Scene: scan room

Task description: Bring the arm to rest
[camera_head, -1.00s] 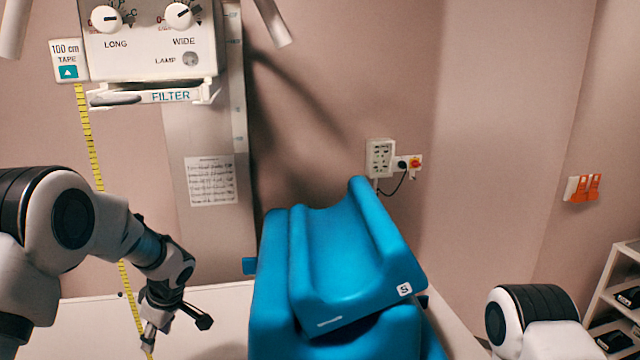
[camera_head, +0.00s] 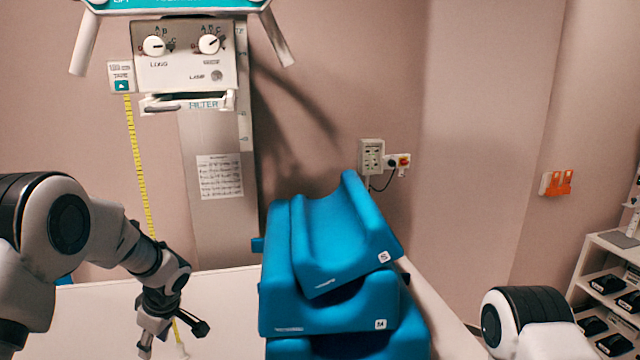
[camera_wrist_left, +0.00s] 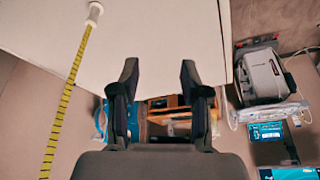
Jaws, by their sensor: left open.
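My left arm comes in from the left in the head view. Its gripper (camera_head: 170,332) hangs low over the near left part of the white table (camera_head: 95,305), left of the blue foam supports. In the left wrist view my left gripper (camera_wrist_left: 160,80) shows its two dark fingers apart, with nothing between them. Beyond the fingertips is the table's white top and edge (camera_wrist_left: 130,35). Only a white and black part of my right arm shows at the bottom right of the head view; its gripper is out of view.
Stacked blue foam supports (camera_head: 300,312) stand mid-table. A yellow tape (camera_head: 140,180) hangs from the control box (camera_head: 185,70), close to my left gripper. A shelf (camera_head: 590,262) with black items stands at right. The wrist view shows a grey device (camera_wrist_left: 262,75) beside the table.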

